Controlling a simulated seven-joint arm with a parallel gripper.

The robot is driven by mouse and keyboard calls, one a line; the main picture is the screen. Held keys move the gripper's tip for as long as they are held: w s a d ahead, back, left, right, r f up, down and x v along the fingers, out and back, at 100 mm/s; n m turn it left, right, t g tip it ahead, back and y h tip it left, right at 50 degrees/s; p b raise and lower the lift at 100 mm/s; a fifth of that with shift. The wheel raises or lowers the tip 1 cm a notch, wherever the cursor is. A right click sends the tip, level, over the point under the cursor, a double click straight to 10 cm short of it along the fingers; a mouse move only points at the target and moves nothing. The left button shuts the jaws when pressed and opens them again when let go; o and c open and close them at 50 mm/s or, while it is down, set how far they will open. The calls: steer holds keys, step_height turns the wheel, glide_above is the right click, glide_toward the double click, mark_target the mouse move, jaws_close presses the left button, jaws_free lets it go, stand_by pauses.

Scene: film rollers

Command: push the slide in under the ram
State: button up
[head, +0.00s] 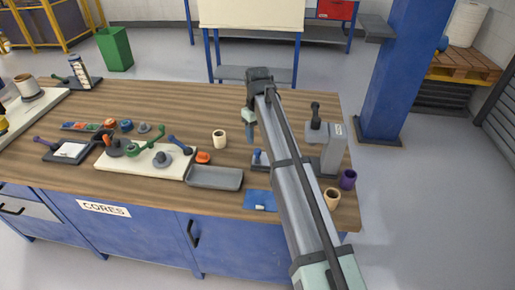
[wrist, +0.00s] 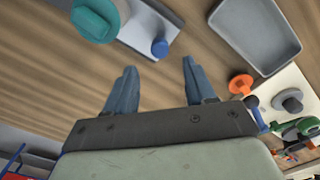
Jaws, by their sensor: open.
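The ram press (head: 331,150), a grey stand with a dark lever on top, is near the right end of the bench. The slide's blue knob (head: 258,156) shows just left of my arm, which hides much of the slide. In the wrist view the same blue knob (wrist: 160,47) stands at the end of a grey strip, beside a teal round piece (wrist: 95,20) whose role I cannot tell. My gripper (head: 250,132) is open and empty above the bench. Its fingertips (wrist: 157,72) are spread, with the knob ahead of the gap, apart from both fingers.
A grey tray (head: 215,177) lies left of the slide, with an orange knob (head: 203,157) and a cream roller (head: 219,139) nearby. A purple roller (head: 347,179) and another cream roller (head: 332,197) stand in front of the press. Bare wood lies behind my gripper.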

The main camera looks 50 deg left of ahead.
mark_target(258, 150)
steer(key=shift+f, duration=3.45)
steer(key=shift+c, duration=0.2)
jaws_close()
